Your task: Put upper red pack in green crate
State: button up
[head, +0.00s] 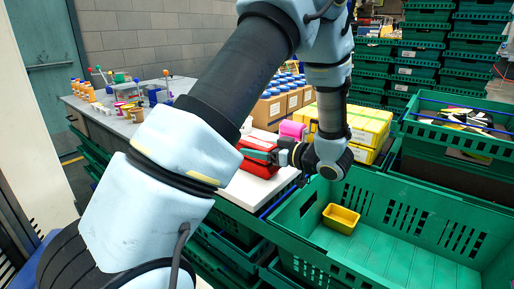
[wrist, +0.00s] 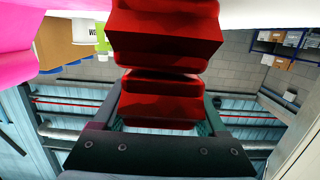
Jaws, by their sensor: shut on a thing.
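Red packs (head: 261,169) lie stacked at the near edge of the white table, left of the green crate, partly hidden by my gripper. My gripper (head: 264,156) reaches in from the right and is shut on the upper red pack (wrist: 160,108). In the wrist view, which is upside down, the fingers of my gripper (wrist: 160,92) flank this pack, and another red pack (wrist: 163,38) shows beneath it. I cannot tell if the two touch. The green crate (head: 431,208) stands open at the right, below table level.
A yellow tub (head: 341,217) lies inside the crate at its left, with much bare floor to the right. A pink pack (head: 292,130) and yellow boxes (head: 362,125) stand behind my gripper. Another green crate (head: 470,140) with packs stands at the far right.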

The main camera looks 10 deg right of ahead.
jog(key=shift+f, duration=0.15)
jog(key=o, duration=1.5)
jog(key=shift+f+b, duration=0.1)
jog(key=shift+b, duration=0.2)
